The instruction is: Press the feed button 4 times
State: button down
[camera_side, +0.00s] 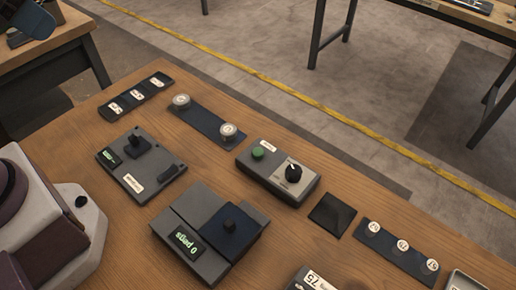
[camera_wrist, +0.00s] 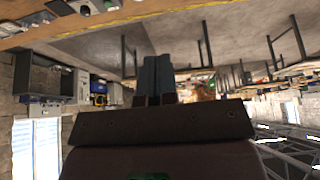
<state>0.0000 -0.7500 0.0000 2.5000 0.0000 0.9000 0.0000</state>
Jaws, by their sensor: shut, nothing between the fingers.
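No label that I can read marks the feed button. In the side view, a grey control box (camera_side: 268,183) carries a round green button (camera_side: 258,152) and a black rotary knob (camera_side: 293,172). In front of it, a dark grey unit (camera_side: 178,228) has a small lit display (camera_side: 187,242) and a block topped by a black knob-like piece (camera_side: 229,225). A flatter grey unit (camera_side: 165,186) to the left has a small green display (camera_side: 109,156) and a black raised piece (camera_side: 137,145).
A dark strip with two round silver pieces (camera_side: 206,119) and a labelled strip (camera_side: 134,95) lie at the back left. A black square pad (camera_side: 332,214) and another strip with round labelled pieces (camera_side: 399,247) lie right. Bare wood (camera_side: 320,250) shows between devices.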

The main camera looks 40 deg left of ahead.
jog(key=h, duration=0.7)
send_over(257, 149)
notch_tip(257, 149, down, 20)
jog(key=shift+m+t, duration=0.3)
jog(key=shift+s+f, duration=0.1)
jog(key=shift+f, duration=0.05)
jog(key=shift+f, duration=4.3)
